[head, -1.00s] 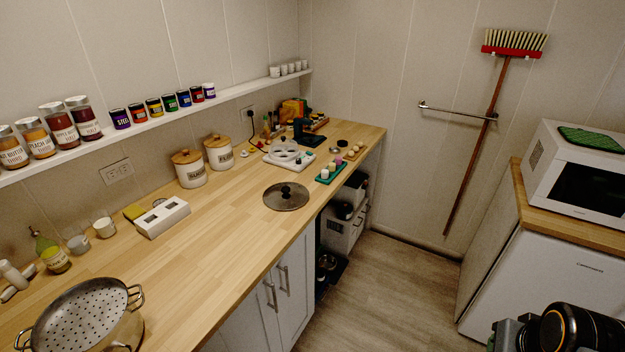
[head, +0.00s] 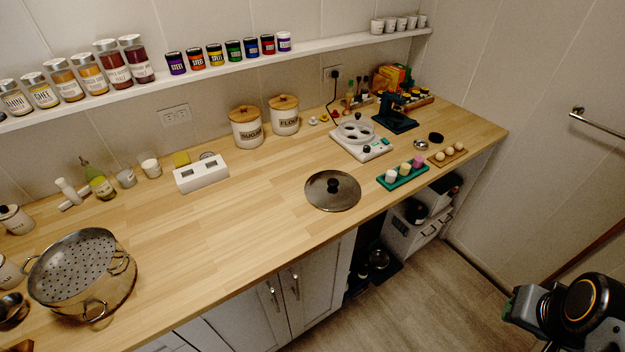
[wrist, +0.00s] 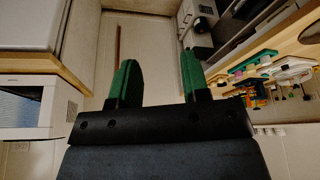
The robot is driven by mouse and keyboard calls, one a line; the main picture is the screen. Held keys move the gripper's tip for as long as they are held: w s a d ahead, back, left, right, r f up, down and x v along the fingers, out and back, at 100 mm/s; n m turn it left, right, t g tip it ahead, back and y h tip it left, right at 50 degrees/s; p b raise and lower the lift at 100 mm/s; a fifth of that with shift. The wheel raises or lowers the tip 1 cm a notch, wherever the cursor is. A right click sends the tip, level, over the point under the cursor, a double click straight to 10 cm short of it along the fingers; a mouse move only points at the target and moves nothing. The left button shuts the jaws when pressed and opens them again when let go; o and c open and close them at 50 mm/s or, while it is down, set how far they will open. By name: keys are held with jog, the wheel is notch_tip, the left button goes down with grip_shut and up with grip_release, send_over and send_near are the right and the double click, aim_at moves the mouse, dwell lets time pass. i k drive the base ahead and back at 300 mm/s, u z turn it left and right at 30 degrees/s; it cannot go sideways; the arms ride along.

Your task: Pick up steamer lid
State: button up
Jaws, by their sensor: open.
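The steamer lid (head: 332,191) is a round, shiny metal disc with a black knob. It lies flat on the wooden counter near its front edge in the head view. A steamer pot with a perforated insert (head: 82,272) stands at the counter's left end. My arm shows at the lower right of the head view, over the floor and well away from the lid. In the wrist view my gripper (wrist: 158,80) has two green fingers spread apart with nothing between them.
Right of the lid stand a green tray with small cups (head: 403,176) and a white appliance (head: 361,138). A white box (head: 201,173) and two canisters (head: 246,128) stand behind. The counter (head: 225,225) between pot and lid is clear. A rail (head: 600,122) is on the right wall.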

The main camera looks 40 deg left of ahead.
aim_at(331, 190)
jog(key=u, duration=1.05)
jog(key=i, duration=0.9)
jog(key=u, duration=1)
